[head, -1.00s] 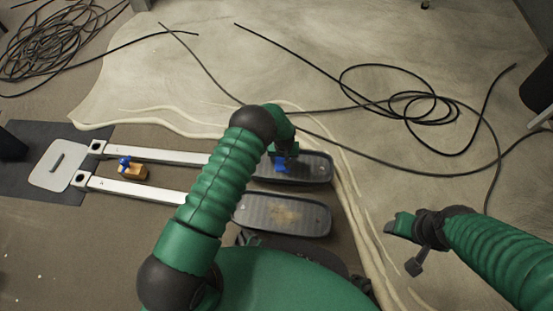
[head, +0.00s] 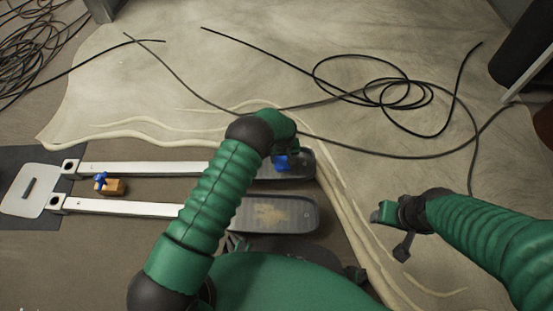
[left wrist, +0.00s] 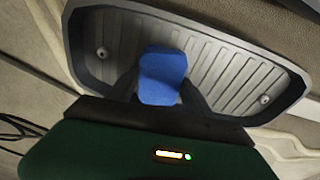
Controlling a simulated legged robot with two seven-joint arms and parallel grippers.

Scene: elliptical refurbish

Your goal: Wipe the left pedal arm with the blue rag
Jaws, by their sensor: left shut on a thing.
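My left gripper (head: 283,153) is shut on the blue rag (head: 283,163), low over the far pedal (head: 302,169). In the left wrist view the rag (left wrist: 162,77) sits between the dark fingers in front of the ribbed grey pedal tray (left wrist: 235,78); I cannot tell whether it touches. The far pedal arm (head: 140,169), a pale metal bar, runs left from this pedal. The near pedal arm (head: 125,207) runs parallel to it, to a near pedal (head: 310,217) with a tan stain. My left arm hides part of both. My right gripper (head: 384,213) is away from the pedals, its jaw gap unclear.
A tan block (head: 115,187) with a blue item (head: 101,183) on it lies between the pedal arms. A pale plate (head: 30,190) is at their left end. Black cable (head: 400,95) loops across the floor behind, with more coils (head: 40,45) at the upper left.

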